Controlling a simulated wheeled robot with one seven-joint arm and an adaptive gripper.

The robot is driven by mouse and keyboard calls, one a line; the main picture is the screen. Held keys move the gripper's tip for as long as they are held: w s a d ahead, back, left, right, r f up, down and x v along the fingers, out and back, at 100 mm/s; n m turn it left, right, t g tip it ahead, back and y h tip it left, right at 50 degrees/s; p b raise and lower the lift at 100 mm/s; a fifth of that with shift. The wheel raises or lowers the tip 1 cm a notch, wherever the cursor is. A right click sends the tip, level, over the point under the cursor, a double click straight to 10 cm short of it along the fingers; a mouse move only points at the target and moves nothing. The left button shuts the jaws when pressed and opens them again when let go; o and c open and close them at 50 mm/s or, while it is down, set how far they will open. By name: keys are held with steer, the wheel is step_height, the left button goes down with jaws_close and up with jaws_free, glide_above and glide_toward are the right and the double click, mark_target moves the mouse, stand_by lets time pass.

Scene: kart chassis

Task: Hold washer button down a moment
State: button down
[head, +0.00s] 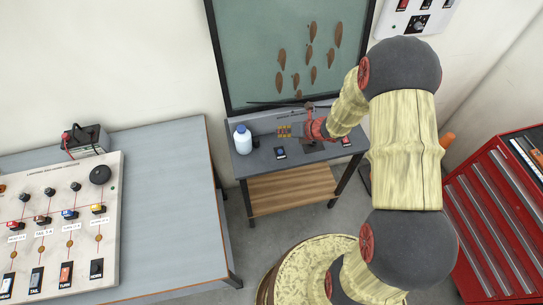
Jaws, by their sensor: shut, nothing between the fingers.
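A small dark box with a blue button (280,152) sits on the front of the small grey bench; I take it for the washer button, but its label is too small to read. A second dark box with a red top (346,142) is at the right of the bench. My gripper (299,130) is shut and empty over the bench's back half, behind and to the right of the blue button. It appears apart from that button. My red wrist partly hides the area around the fingers.
A glass panel (270,60) with brown spots stands behind the bench, a dark wiper (278,103) along its bottom. A white bottle (242,140) stands at the bench's left. A red tool cabinet (492,220) is at right.

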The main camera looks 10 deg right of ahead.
mark_target(282, 150)
steer(key=shift+d+f+m, duration=0.1)
steer(key=shift+d+m, duration=0.2)
steer(key=shift+m, duration=0.5)
steer(key=shift+f, duration=0.15)
step_height(282, 150, down, 9)
steer(key=b, duration=0.7)
steer(key=shift+r, duration=0.2)
steer(key=shift+f, duration=0.1)
stand_by(0.6)
steer(key=shift+f+b, duration=0.25)
steer(key=shift+b, duration=0.15)
